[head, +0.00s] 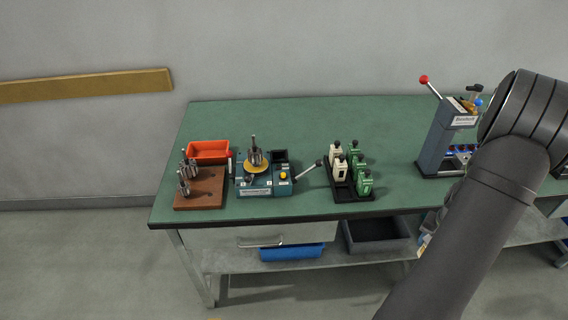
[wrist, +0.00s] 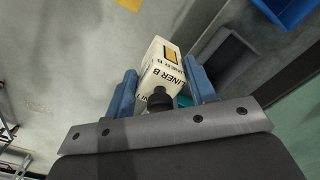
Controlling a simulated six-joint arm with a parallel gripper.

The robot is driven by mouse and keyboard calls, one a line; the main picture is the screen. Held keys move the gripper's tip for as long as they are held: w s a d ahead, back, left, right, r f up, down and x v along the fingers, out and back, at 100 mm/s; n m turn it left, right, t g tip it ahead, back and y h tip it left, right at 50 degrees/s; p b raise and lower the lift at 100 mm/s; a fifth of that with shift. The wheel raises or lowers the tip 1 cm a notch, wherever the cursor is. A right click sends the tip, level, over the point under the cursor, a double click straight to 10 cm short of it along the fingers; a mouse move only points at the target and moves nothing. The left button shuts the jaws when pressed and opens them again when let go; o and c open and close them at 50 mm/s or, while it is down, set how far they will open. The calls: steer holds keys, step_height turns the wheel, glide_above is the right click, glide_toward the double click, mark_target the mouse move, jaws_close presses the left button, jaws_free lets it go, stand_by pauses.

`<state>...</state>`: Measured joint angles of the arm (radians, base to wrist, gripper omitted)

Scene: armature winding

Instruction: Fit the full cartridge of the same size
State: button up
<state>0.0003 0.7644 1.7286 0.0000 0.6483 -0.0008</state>
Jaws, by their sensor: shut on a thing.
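My gripper (wrist: 162,88) is shut on a white cartridge (wrist: 163,72), with a blue finger on each side of it. The cartridge has a black knob, a yellow patch and black lettering that reads in part "LINER B". In the head view the held cartridge (head: 424,243) shows only in part beside my arm, in front of the bench's front edge. A black rack (head: 352,196) on the bench holds white cartridges (head: 339,168) and green cartridges (head: 364,183). A teal winding machine (head: 256,190) with a metal armature (head: 254,157) stands left of the rack.
A brown block (head: 205,200) with metal armatures and an orange bin (head: 208,151) are on the left. A grey lever press (head: 441,140) stands at the right, partly behind my arm. A blue bin (head: 292,253) and a dark bin (head: 378,238) sit below. The bench's back middle is clear.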

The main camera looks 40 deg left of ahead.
stand_by(0.3)
steer(key=w+a+r+n, duration=0.3)
steer(key=a+r+n, duration=0.3)
steer(key=a+r, duration=0.5)
steer(key=w+a+r+n, duration=0.3)
steer(key=a+r+n, duration=0.4)
steer(key=a, duration=0.7)
steer(key=s+a+f+n, duration=0.1)
steer(key=s+a, duration=0.2)
steer(key=a, duration=0.7)
steer(key=s+a+f+n, duration=0.1)
steer(key=s+a, duration=0.3)
steer(key=a, duration=0.6)
steer(key=s+a+f+n, duration=0.1)
steer(key=s+a+n, duration=0.2)
steer(key=a, duration=0.8)
steer(key=shift+s+f, duration=0.3)
steer(key=shift+f, duration=0.05)
steer(key=shift+f, duration=2.4)
steer(key=o, duration=1.1)
